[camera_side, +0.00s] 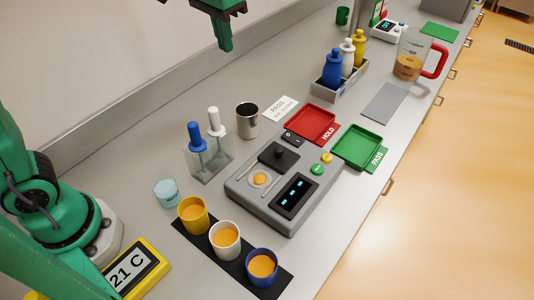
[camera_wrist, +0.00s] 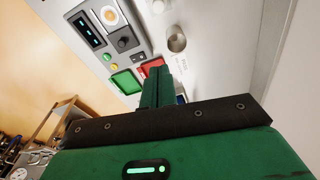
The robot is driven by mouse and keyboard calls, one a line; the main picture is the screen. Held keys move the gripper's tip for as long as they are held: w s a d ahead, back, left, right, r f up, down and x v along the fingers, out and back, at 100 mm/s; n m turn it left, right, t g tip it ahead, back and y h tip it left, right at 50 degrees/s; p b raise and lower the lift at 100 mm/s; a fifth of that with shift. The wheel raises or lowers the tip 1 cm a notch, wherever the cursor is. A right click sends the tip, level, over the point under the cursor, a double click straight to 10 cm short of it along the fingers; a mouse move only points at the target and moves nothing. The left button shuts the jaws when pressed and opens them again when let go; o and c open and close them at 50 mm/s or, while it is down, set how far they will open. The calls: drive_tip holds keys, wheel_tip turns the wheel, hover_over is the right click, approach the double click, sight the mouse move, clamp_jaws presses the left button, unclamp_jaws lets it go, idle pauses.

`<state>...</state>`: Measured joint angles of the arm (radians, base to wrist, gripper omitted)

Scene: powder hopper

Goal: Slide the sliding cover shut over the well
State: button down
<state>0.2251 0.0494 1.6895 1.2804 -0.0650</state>
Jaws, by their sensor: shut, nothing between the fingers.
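The sliding cover (camera_side: 279,155) is a dark square plate with a black knob on the grey tester on the bench. It sits between two rails, up and to the right of the well (camera_side: 260,179). The well is uncovered and shows orange powder. In the wrist view the cover (camera_wrist: 124,40) and the well (camera_wrist: 109,16) appear near the top left, apart from my fingers. My green gripper (camera_side: 225,45) is raised above the back of the bench, well away from the cover. Its fingers (camera_wrist: 157,78) are shut and empty.
Cups of orange powder (camera_side: 225,240) stand in front of the tester. A holder with blue and white tools (camera_side: 208,155) and a metal cup (camera_side: 247,120) stand behind it. Red (camera_side: 311,123) and green (camera_side: 362,145) trays lie to its right. A bottle rack (camera_side: 340,80) stands further back.

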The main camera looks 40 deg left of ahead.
drive_tip(key=w+d+f+m+g, duration=0.1)
drive_tip(key=w+d+f+g, duration=0.1)
drive_tip(key=w+d+f, duration=0.3)
drive_tip(key=w+d+f+g+y, duration=0.1)
drive_tip(key=w+d+f+g, duration=0.1)
drive_tip(key=w+d+f, duration=0.4)
drive_tip(key=d+f, duration=0.1)
drive_tip(key=d, duration=0.3)
drive_tip(key=shift+d+f+m+y, duration=0.15)
drive_tip(key=shift+f+m+y, duration=0.15)
drive_tip(key=shift+m, duration=0.1)
drive_tip(key=shift+s, duration=0.1)
approach(285, 152)
drive_tip(key=w+f, duration=0.1)
drive_tip(key=f, duration=0.2)
drive_tip(key=w+f, duration=0.1)
drive_tip(key=f, duration=0.1)
drive_tip(key=shift+w+d, duration=0.4)
drive_tip(key=shift+s+f, duration=0.15)
drive_tip(key=shift+s, duration=0.05)
drive_tip(key=shift+s+a, duration=0.3)
drive_tip(key=shift+s, duration=0.55)
drive_tip(key=shift+s+a, duration=0.3)
drive_tip(key=shift+s, duration=0.55)
